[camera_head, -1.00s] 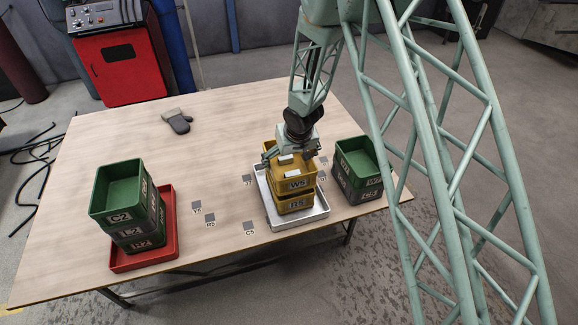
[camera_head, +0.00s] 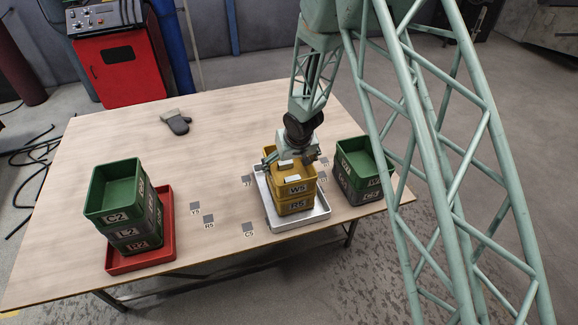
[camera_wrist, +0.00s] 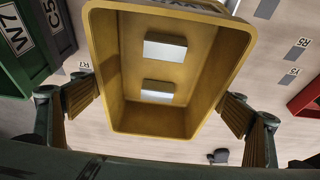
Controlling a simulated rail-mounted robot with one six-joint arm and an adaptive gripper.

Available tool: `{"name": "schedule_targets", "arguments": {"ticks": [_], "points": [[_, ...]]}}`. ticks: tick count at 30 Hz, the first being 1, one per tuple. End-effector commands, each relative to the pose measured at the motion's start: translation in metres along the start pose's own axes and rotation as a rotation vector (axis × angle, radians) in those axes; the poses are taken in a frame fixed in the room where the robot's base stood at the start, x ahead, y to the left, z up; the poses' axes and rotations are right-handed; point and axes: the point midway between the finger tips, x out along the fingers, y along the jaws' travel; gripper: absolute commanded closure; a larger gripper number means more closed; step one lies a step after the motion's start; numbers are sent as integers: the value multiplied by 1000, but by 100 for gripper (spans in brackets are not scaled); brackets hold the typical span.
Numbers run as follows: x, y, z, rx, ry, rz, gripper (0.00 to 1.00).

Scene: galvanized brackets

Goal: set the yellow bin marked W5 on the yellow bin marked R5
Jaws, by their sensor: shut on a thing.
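The yellow bin marked W5 (camera_head: 297,189) is in my gripper (camera_head: 291,163). It sits upright directly over the yellow bin marked R5 (camera_head: 297,206), lined up with it, and no clear gap shows between them. R5 stands in a silver tray (camera_head: 264,198). In the wrist view, the fingers of my gripper (camera_wrist: 160,105) are on opposite sides of W5 (camera_wrist: 118,70). Two pale grey blocks (camera_wrist: 165,47) lie inside W5. R5 is hidden in the wrist view.
Right of the tray stand a green bin (camera_head: 352,165) and a grey bin (camera_head: 368,197) below it. At the left, a stack topped by green bin C2 (camera_head: 117,215) stands in a red tray (camera_head: 170,235). A glove (camera_head: 177,122) lies at the back. The table's middle is clear.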

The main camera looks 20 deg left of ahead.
Motion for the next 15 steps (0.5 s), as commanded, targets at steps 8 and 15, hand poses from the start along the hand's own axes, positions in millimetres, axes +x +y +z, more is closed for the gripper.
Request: {"name": "schedule_targets", "arguments": {"ticks": [8,15], "points": [[5,0,2,0,1,0,23],[5,0,2,-1,0,0,0]]}}
